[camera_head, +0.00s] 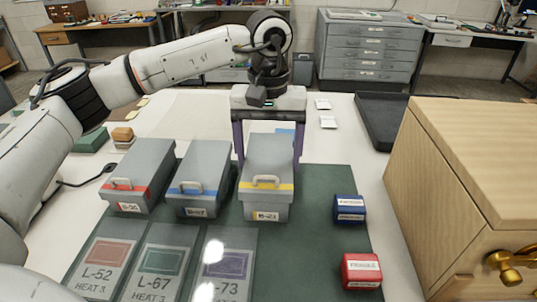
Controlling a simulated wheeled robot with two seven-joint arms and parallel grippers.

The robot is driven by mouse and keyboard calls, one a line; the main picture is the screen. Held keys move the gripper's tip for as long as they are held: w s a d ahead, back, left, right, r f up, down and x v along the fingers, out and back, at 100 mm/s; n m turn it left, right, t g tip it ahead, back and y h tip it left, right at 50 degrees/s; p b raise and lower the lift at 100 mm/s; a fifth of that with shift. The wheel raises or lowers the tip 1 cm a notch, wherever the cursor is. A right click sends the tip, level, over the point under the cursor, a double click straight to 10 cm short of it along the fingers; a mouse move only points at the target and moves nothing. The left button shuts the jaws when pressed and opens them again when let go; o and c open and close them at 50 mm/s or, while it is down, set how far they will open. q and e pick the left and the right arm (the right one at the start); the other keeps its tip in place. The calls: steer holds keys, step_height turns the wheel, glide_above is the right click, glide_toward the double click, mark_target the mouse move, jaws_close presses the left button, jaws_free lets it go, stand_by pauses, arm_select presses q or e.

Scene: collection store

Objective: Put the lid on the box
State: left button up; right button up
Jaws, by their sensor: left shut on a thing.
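A grey box (266,211) with an M-23 label stands on the green mat. Its grey lid (267,157), with a yellow stripe and a light handle, lies over its top. I cannot tell whether the lid is fully seated. My left gripper (268,146) reaches down behind and above it, with one purple finger on each side of the lid. The gripper is shut on the lid, though its fingertips are partly hidden. Two similar grey boxes stand to the left, one with a red stripe (132,188) and one with a blue stripe (195,191). My right gripper is out of view.
A blue block (349,208) and a red block (361,271) sit at the mat's right side. A wooden cabinet (470,160) stands at the right. A dark tray (380,118) lies behind it. Labelled cards (165,262) lie in front of the boxes.

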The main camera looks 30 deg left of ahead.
arm_select(q)
steer(key=shift+f+b, duration=0.75)
steer(key=shift+f, duration=0.35)
stand_by(0.7)
steer(key=o, duration=1.1)
step_height(320, 180, up, 9)
steer(key=shift+r, duration=0.65)
